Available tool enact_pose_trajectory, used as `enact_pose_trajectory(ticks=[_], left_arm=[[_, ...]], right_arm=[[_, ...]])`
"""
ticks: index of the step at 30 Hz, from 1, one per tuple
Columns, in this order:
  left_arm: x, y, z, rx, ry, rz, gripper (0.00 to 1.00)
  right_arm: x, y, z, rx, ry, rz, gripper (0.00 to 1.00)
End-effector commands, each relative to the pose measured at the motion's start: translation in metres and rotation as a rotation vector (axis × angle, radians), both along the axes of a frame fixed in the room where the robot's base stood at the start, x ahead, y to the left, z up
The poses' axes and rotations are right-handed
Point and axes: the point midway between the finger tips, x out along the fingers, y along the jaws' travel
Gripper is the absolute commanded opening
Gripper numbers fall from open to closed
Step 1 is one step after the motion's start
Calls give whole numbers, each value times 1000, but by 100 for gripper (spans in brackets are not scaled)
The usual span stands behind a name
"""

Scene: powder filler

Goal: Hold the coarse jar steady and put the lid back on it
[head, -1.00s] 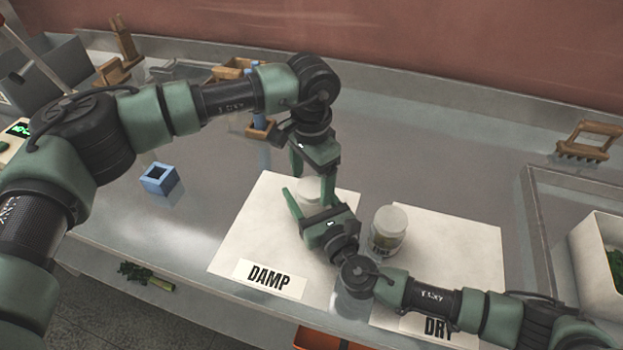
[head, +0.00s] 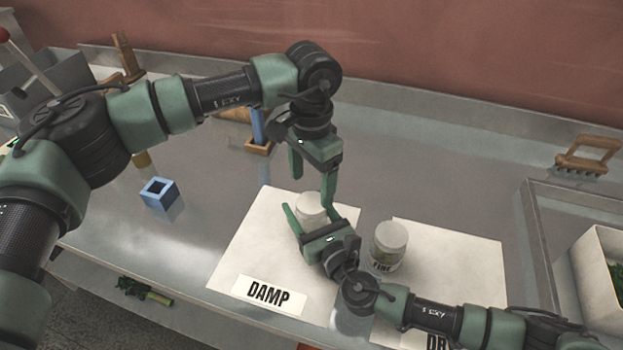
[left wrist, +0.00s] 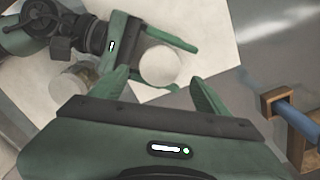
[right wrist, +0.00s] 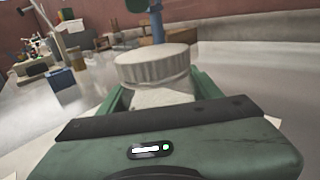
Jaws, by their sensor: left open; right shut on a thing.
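The coarse jar stands on the DAMP mat (head: 245,235); its white lid (head: 311,203) sits on top. The ribbed lid (right wrist: 152,65) shows close up in the right wrist view, above the pale jar body (right wrist: 160,95). I cannot tell how tightly it is seated. My right gripper (head: 308,218) is shut around the jar body, low and from the front. My left gripper (head: 312,185) is open and empty, pointing down above the lid, apart from it. In the left wrist view the round lid (left wrist: 160,66) lies between and beyond the open fingertips.
The fine jar (head: 388,248), lidded, stands close to the right by the DRY mat (head: 455,260). A blue square cup (head: 160,194) stands left. A wooden holder (head: 258,148) with a blue handle is behind my left gripper.

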Motion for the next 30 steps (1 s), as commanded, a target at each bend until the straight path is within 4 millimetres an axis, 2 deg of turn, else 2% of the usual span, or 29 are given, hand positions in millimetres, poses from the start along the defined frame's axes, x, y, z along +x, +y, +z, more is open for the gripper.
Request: enact_pose_trajectory(ticks=[5,8,30], left_arm=[[0,0,2,0,0,182,75],[0,0,3,0,0,386,75],[0,-1,19,0,2,2177,75]], right_arm=[[0,0,0,0,0,0,0],[0,0,0,0,-1,0,0],[0,0,0,0,-1,0,0]])
